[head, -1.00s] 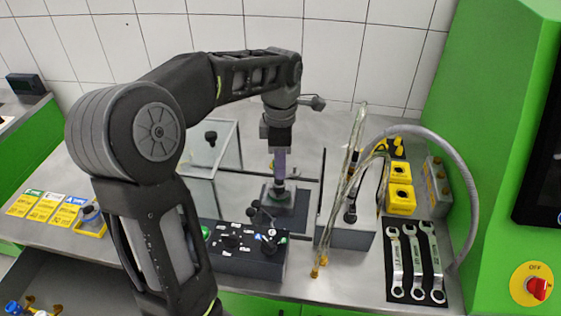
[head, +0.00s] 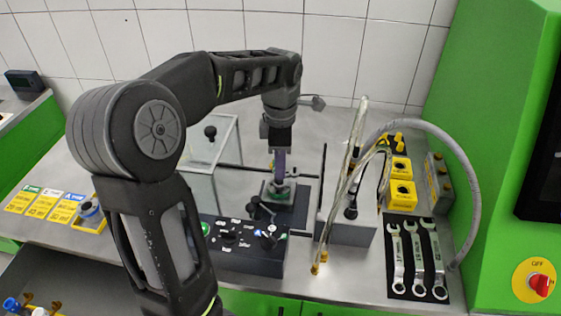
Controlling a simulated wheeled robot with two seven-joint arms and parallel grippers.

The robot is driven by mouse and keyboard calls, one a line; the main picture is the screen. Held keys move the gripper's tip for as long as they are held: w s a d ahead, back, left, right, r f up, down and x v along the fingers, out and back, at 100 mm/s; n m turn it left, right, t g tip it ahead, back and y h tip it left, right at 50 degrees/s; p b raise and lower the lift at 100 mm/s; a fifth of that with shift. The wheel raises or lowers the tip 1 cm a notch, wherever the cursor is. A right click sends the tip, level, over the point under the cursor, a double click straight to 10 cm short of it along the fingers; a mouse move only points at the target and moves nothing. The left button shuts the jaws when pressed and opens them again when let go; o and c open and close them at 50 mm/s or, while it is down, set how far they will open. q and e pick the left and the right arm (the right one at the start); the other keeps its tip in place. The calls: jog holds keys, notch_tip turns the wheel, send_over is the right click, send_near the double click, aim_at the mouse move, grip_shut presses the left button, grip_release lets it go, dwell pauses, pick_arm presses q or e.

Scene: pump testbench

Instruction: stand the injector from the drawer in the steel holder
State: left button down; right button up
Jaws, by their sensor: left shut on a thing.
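My left gripper (head: 279,163) reaches down over the middle of the bench and is shut on the injector, which is mostly hidden by the fingers. Directly under the fingers is the small steel holder (head: 278,191), on a dark base plate behind the black control box. The injector's lower end is at the holder, but I cannot tell how far it sits inside. The open drawer (head: 50,272) is at the lower left, with blue-capped parts (head: 14,305) in it. My right gripper is not in view.
The black control box (head: 240,250) with knobs stands just in front of the holder. A clear-walled box (head: 212,165) is to the left. Upright clear tubes (head: 350,170), yellow blocks (head: 401,194) and wrenches (head: 418,262) are to the right. Another blue-capped part (head: 90,211) sits in a yellow tray at left.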

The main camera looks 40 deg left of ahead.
pick_arm(q)
jog(key=shift+f, duration=0.4)
dwell(0.4)
jog(key=c, duration=1)
grip_release()
jog(key=shift+c, duration=0.2)
jog(key=shift+r+p, duration=2.65)
jog(key=shift+r, duration=0.9)
